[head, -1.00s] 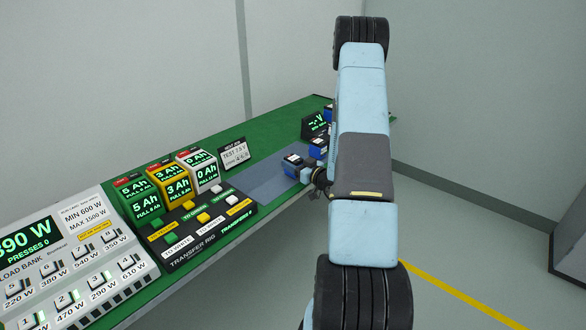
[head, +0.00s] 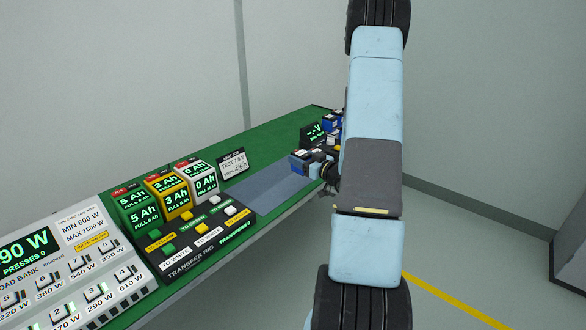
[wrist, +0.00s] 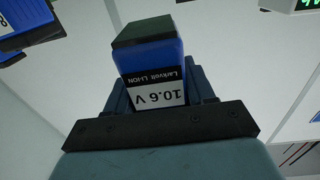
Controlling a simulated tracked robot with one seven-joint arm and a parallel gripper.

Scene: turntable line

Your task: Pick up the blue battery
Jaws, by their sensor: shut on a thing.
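The blue battery (wrist: 152,67) has a black end and a white label reading 10.6 V, upside down in the wrist view. My gripper (wrist: 162,88) is shut on it, with a finger on each side. In the head view the held battery (head: 303,161) is small and partly covered by my gripper (head: 318,168). It appears over the far end of the grey-blue mat (head: 265,190). Whether it touches the mat is hard to tell. Other blue batteries (head: 330,121) stand farther back on the bench, partly hidden by my arm. One (wrist: 28,25) shows at upper left in the wrist view.
The green bench (head: 250,145) carries a dark voltage display (head: 312,133), a test sign (head: 233,164), a transfer rig (head: 205,240) with green, yellow and white battery units, and a load bank (head: 75,265). The floor right of the bench is open.

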